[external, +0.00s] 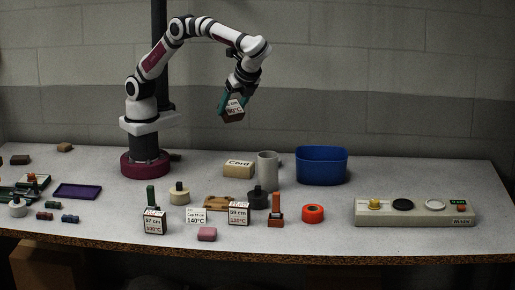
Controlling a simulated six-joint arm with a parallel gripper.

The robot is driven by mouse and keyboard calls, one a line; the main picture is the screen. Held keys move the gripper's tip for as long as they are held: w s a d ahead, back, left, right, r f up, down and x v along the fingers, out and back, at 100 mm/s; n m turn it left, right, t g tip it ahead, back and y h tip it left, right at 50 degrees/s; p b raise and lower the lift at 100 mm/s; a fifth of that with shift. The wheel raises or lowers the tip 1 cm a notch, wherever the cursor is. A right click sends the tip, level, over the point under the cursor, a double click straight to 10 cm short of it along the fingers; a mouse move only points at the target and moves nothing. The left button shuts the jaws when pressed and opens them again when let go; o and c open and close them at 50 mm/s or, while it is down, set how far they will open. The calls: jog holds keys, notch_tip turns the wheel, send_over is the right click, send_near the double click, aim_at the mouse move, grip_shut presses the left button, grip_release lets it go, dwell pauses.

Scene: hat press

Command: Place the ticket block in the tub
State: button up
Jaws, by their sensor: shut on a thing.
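My gripper (235,99) has teal fingers and is shut on a ticket block (233,114). The block is dark red with a white label that reads "90°C" in part; the fingers hide some of it. It is held tilted, high above the table, in front of the back wall. The blue tub (321,166) stands at the back of the table, to the right of and lower than the gripper. Its inside floor is hidden.
A grey cylinder (267,168) and a "Cord" block (239,169) stand left of the tub. Labelled blocks (154,226), stamps and an orange ring (313,213) lie in front. A control panel (415,213) is at right. Table right of the tub is clear.

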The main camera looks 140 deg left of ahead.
jog(key=s+a+m+g+y, duration=0.1)
jog(key=s+a+m+y, duration=0.25)
jog(key=a, duration=0.45)
jog(key=s+a+m+g+y, duration=0.1)
jog(key=s+a+m+y, duration=0.25)
jog(key=a, duration=0.45)
jog(key=w+a+r+m+t+y, duration=0.25)
jog(key=a+m+t+y, duration=0.55)
jog(key=a, duration=0.4)
jog(key=w+d+f+m+t+h, duration=0.3)
jog(key=w+d+f+m+t, duration=0.4)
jog(key=w+f+m+t, duration=0.5)
jog(key=s+a+f+n+t, duration=0.1)
jog(key=s+a+f, duration=0.5)
jog(key=a, duration=0.4)
jog(key=shift+a+f+t, duration=0.2)
jog(key=shift+f+t, duration=0.1)
jog(key=shift+f, duration=0.55)
jog(key=shift+f, duration=0.1)
